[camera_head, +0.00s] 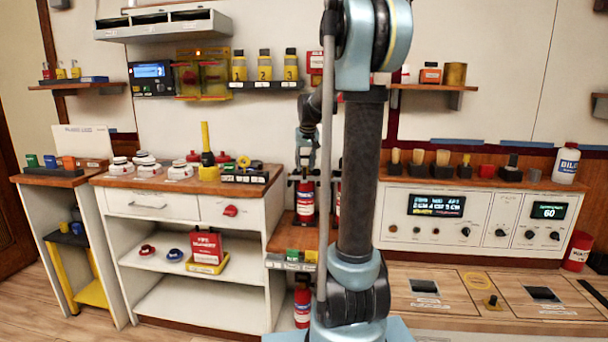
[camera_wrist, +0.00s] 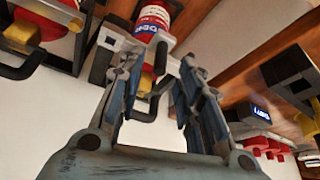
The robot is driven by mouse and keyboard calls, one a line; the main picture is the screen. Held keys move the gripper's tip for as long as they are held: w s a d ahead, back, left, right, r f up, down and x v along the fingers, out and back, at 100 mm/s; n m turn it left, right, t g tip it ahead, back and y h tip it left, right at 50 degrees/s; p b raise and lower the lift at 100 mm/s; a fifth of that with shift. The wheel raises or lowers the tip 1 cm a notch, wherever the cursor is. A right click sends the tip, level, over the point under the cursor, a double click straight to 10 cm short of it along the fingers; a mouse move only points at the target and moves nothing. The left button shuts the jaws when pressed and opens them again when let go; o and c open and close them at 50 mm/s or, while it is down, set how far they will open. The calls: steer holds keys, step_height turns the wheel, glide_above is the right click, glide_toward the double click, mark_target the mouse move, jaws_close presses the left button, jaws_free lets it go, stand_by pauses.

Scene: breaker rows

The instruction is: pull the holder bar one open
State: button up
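Two red extinguisher-like cylinders in dark holders are mounted on the wall. One cylinder (camera_head: 305,201) shows just below my gripper (camera_head: 306,168) in the head view, and the other is mostly hidden behind my arm. In the wrist view one red cylinder with a white label (camera_wrist: 152,22) is ahead of my gripper (camera_wrist: 160,62), and a second (camera_wrist: 48,18) is at the upper left. My fingers are spread apart. A dark bar with a yellow part (camera_wrist: 146,84) shows in the gap between them; contact cannot be told. I see no number on the bars.
A wooden shelf with green and yellow blocks (camera_head: 298,256) is below the holders, and another red cylinder (camera_head: 302,306) stands lower. A white cabinet (camera_head: 190,240) is to the left and a control panel (camera_head: 472,218) to the right. A dark box (camera_wrist: 290,75) is at the wrist view's right.

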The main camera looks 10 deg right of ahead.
mark_target(305, 168)
steer(key=shift+x, duration=2.35)
steer(key=shift+c, duration=0.6)
jaws_close()
